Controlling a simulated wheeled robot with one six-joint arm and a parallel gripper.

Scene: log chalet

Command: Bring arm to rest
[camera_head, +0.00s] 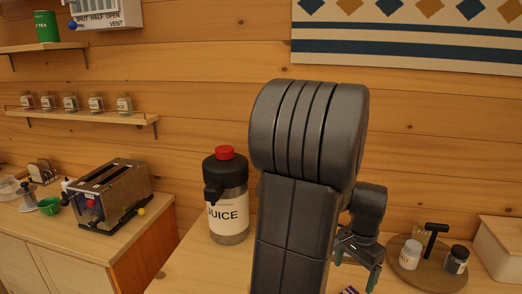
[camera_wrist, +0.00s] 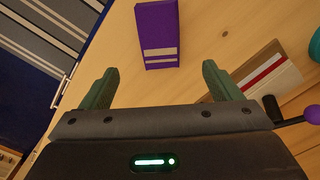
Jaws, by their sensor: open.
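My arm stands folded upright in the middle of the head view, hiding part of the counter and wall behind it. My gripper (camera_head: 357,262) hangs at the arm's right side, pointing down. In the wrist view my gripper (camera_wrist: 160,82) has its two green fingers wide apart with nothing between them. A purple box (camera_wrist: 158,35) with pale stripes lies on the wooden surface beyond the fingertips, apart from them.
A juice dispenser (camera_head: 227,195) stands left of my arm. A toaster (camera_head: 107,190) is on the left counter. A purple-knobbed lever (camera_wrist: 298,118) is beside my gripper.

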